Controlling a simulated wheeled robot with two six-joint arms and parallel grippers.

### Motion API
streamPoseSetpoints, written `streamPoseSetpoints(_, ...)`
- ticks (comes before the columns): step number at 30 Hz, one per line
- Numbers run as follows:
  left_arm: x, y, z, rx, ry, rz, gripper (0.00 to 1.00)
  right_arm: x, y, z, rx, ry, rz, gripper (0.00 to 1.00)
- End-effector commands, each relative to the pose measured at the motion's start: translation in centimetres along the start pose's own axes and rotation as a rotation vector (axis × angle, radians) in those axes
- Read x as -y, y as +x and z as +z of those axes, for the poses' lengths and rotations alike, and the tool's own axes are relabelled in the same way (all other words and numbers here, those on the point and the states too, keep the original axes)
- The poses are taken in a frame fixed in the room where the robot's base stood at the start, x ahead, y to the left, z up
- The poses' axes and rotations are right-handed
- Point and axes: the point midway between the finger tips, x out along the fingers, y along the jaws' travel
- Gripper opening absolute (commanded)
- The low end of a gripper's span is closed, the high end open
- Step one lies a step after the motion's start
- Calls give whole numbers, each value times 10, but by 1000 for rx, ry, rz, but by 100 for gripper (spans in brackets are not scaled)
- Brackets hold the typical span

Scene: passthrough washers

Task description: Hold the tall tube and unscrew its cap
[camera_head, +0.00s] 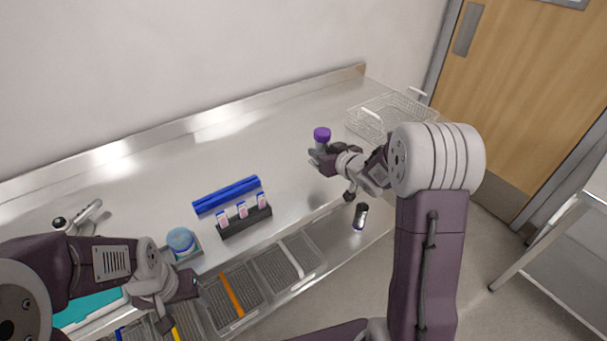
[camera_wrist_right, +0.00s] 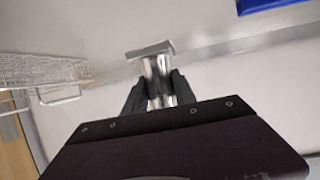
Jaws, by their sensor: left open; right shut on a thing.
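The tall tube shows in the head view as a purple cap (camera_head: 322,133) above a short grey piece of body. My right gripper (camera_head: 322,155) is shut on the tube below the cap, over the right part of the steel counter. The fingers hide most of the body. In the right wrist view a shiny grey tube (camera_wrist_right: 158,75) with a flat grey end sits between the two dark fingers (camera_wrist_right: 158,92). My left gripper (camera_head: 182,302) is open and empty at the lower left, over the sunken bins and far from the tube.
A wire basket (camera_head: 385,117) stands behind the right gripper. A small dark-capped vial (camera_head: 360,216) is near the front edge. A blue bar-shaped rack (camera_head: 227,196), a black rack (camera_head: 245,224) of small tubes and a blue-lidded jar (camera_head: 181,241) stand mid-counter. The back counter is clear.

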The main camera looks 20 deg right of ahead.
Motion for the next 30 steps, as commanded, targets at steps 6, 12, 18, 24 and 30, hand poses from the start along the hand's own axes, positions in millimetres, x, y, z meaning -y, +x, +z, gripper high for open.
streamPoseSetpoints(6, 0, 11, 1, 0, 0, 0, 64, 36, 40, 15, -1, -1, -3, 0)
streamPoseSetpoints(12, 0, 11, 1, 0, 0, 0, 64, 42, 47, 16, -2, 0, 1, 0)
streamPoseSetpoints(18, 0, 17, 2, 0, 0, 0, 64, 41, 57, 42, 3, 2, 1, 0)
streamPoseSetpoints(24, 0, 17, 2, 0, 0, 0, 64, 41, 62, 53, -3, -1, 1, 0)
streamPoseSetpoints(30, 0, 21, 2, 0, 0, 0, 64, 41, 63, 56, -2, -1, 1, 0)
